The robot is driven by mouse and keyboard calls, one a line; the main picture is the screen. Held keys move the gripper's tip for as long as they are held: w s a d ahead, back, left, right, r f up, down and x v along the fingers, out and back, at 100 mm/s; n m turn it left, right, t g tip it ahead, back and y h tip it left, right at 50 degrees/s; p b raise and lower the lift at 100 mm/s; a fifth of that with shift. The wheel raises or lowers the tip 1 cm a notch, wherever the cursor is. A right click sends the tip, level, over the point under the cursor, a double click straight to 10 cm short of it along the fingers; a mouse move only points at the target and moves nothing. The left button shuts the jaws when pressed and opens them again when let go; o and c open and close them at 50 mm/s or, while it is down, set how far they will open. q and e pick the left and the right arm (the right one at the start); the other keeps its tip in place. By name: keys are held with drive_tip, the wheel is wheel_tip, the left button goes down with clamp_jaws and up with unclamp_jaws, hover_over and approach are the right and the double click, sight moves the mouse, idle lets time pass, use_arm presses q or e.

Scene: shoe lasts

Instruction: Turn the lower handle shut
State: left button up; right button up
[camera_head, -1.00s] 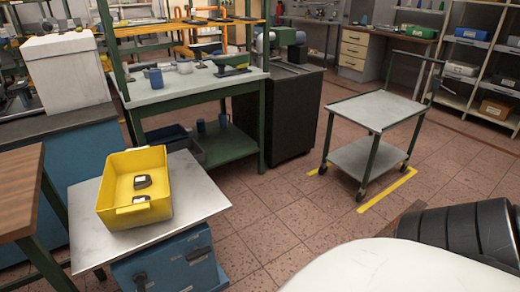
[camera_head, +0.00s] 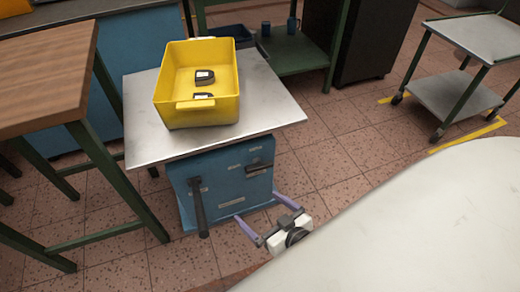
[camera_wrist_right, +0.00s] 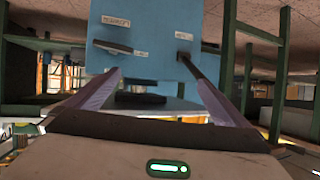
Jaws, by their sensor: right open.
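A blue cabinet (camera_head: 222,180) stands under a grey top. A long dark handle (camera_head: 200,208) hangs nearly upright on its front at the left and reaches lowest. A second dark handle (camera_head: 260,167) lies roughly level, higher and to the right. The wrist view seems upside down: the level handle (camera_wrist_right: 118,48) is at left, the long one (camera_wrist_right: 203,68) at right. Another dark piece (camera_wrist_right: 140,99) shows between the fingers; I cannot tell what it is. My right gripper (camera_head: 257,207) is open and empty before the cabinet's lower right, apart from the long handle. My left gripper is out of view.
A yellow bin (camera_head: 172,92) with dark items sits on the cabinet's grey top (camera_head: 143,113). A wooden-topped table (camera_head: 45,85) with green legs stands close at left. A grey trolley (camera_head: 475,40) stands at back right. Floor before the cabinet is clear.

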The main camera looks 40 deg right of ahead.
sight(260, 169)
drive_tip(key=w+d+f+m+t+h+b, duration=0.35)
drive_tip(key=w+d+f+b, duration=0.35)
drive_tip(key=d+f+b, duration=0.3)
drive_tip(key=shift+t+h, duration=0.35)
drive_tip(key=shift+h, duration=0.4)
drive_tip(key=b+x, duration=0.1)
drive_tip(key=x, duration=0.2)
drive_tip(key=b+x, duration=0.2)
drive_tip(key=x, duration=0.1)
drive_tip(key=b+x, duration=0.1)
drive_tip(key=x, duration=0.3)
drive_tip(key=shift+a, duration=0.35)
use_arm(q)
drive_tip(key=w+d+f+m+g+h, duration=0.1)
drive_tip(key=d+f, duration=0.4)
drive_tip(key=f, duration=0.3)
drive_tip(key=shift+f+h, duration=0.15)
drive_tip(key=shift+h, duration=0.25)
use_arm(e)
drive_tip(key=shift+m, duration=0.25)
drive_tip(key=c, duration=0.9)
